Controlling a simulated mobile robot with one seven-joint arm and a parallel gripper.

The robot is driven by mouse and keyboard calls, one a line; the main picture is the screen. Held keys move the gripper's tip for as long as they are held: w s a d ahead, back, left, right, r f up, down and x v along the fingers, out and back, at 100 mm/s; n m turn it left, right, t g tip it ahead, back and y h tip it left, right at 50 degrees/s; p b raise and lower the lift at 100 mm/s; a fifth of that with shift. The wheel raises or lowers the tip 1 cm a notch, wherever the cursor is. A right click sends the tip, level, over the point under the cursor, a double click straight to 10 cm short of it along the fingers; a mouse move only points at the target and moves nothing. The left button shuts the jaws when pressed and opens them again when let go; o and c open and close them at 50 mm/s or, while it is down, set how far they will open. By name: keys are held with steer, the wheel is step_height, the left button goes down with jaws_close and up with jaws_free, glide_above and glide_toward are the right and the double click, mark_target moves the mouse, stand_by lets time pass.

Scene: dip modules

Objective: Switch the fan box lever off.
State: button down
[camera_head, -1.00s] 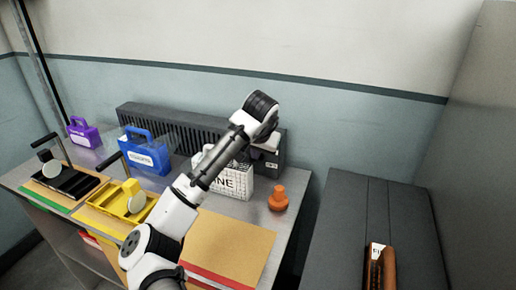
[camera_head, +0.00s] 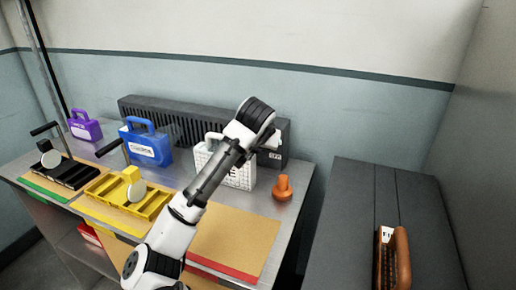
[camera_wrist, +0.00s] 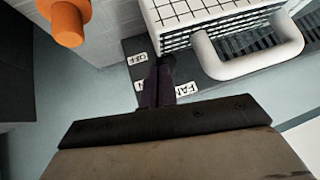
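The fan box (camera_head: 185,122) is a long dark grey vented box at the back of the bench, against the wall. An OFF label shows at its right end. In the wrist view, OFF, ON and FAN labels appear upside down on the fan box panel (camera_wrist: 133,46). My gripper (camera_wrist: 161,80) shows there as two narrow dark fingers close together, reaching over the panel between the labels. A dark piece at their tips may be the lever; I cannot tell it from the fingers or read its position. In the head view my arm's end hides the gripper.
A white basket (camera_head: 240,178) stands close in front of the fan box; its handle is near my fingers. An orange knob-shaped object (camera_head: 283,190) stands to its right. Blue (camera_head: 147,147) and purple (camera_head: 85,127) carriers and yellow (camera_head: 105,198) and black trays are left. A dark cabinet is right.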

steer(key=shift+r+p, duration=0.7)
steer(key=shift+r, duration=0.05)
steer(key=shift+r, duration=0.1)
